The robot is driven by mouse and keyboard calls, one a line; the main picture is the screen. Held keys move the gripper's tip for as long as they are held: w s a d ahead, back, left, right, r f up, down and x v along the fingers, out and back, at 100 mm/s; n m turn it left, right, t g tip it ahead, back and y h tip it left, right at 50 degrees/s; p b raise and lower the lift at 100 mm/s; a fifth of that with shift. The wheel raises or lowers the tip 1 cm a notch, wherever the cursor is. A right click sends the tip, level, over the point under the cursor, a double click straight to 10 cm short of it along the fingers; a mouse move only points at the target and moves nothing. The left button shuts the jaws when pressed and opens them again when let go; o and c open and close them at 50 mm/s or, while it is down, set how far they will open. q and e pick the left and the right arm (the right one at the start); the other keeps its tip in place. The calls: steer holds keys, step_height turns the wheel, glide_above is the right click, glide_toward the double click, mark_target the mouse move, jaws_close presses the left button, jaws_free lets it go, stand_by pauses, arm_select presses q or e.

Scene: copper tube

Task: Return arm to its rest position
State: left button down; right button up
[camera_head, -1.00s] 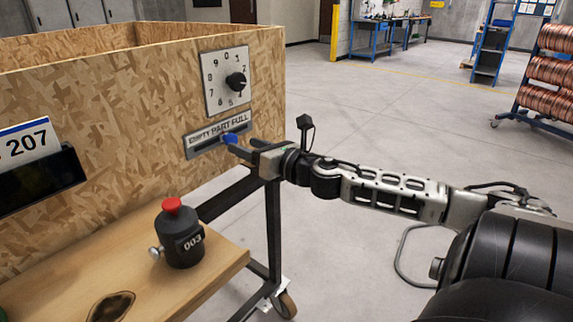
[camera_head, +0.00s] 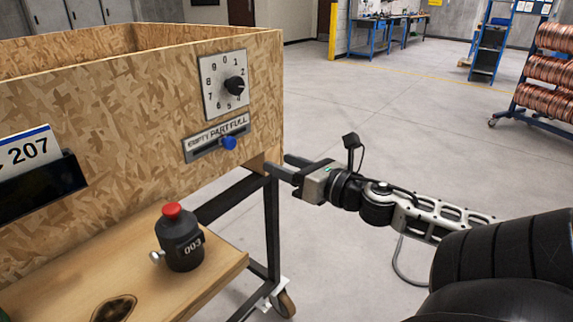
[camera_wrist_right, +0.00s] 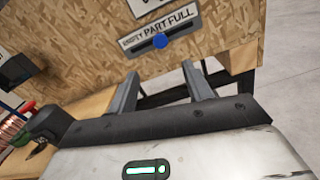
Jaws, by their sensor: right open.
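My right gripper (camera_head: 279,167) is open and empty in the head view, to the lower right of the slider panel. Its arm comes in from the right. In the right wrist view its two fingers (camera_wrist_right: 161,90) stand apart with nothing between them. The slider panel (camera_head: 200,146) on the wooden crate reads EMPTY, PART, FULL. Its blue knob (camera_head: 229,142) sits near the middle of the slot, apart from the fingers. It also shows in the wrist view (camera_wrist_right: 160,41). My left gripper is not in view.
The chipboard crate (camera_head: 100,110) stands on a wheeled frame with a numbered dial (camera_head: 226,85). A black device with a red button (camera_head: 179,238), marked 003, stands on the wooden shelf (camera_head: 215,268). Copper coils (camera_head: 545,70) stand far right. Open floor lies right of the crate.

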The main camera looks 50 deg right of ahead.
stand_by(0.4)
steer(key=s+a+f+m+g+h, duration=0.1)
steer(key=s+a+f+m+g, duration=0.2)
steer(key=f+m, duration=0.6)
steer(key=s+a+f+m+g+h, duration=0.1)
steer(key=s+a+f+m, duration=0.25)
steer(key=f+m, duration=0.65)
steer(key=s+a+f+m+g+y, duration=0.1)
steer(key=a+f+m, duration=0.4)
steer(key=a, duration=0.6)
steer(key=s+m+g, duration=0.1)
steer(key=m, duration=0.1)
steer(key=shift+s+f+m+y, duration=0.3)
steer(key=shift+s+f, duration=0.05)
steer(key=shift+f, duration=0.05)
steer(key=a+m, duration=0.2)
steer(key=a, duration=0.1)
steer(key=s+a+f+m+g+y, duration=0.1)
steer(key=a, duration=0.3)
steer(key=s+a+m+y, duration=0.1)
steer(key=a+m, duration=0.1)
steer(key=a, duration=0.1)
steer(key=shift+a+f+m, duration=0.2)
steer(key=shift+f+m, duration=0.1)
steer(key=shift+f, duration=0.05)
steer(key=c, duration=0.3)
steer(key=shift+g+y, duration=0.3)
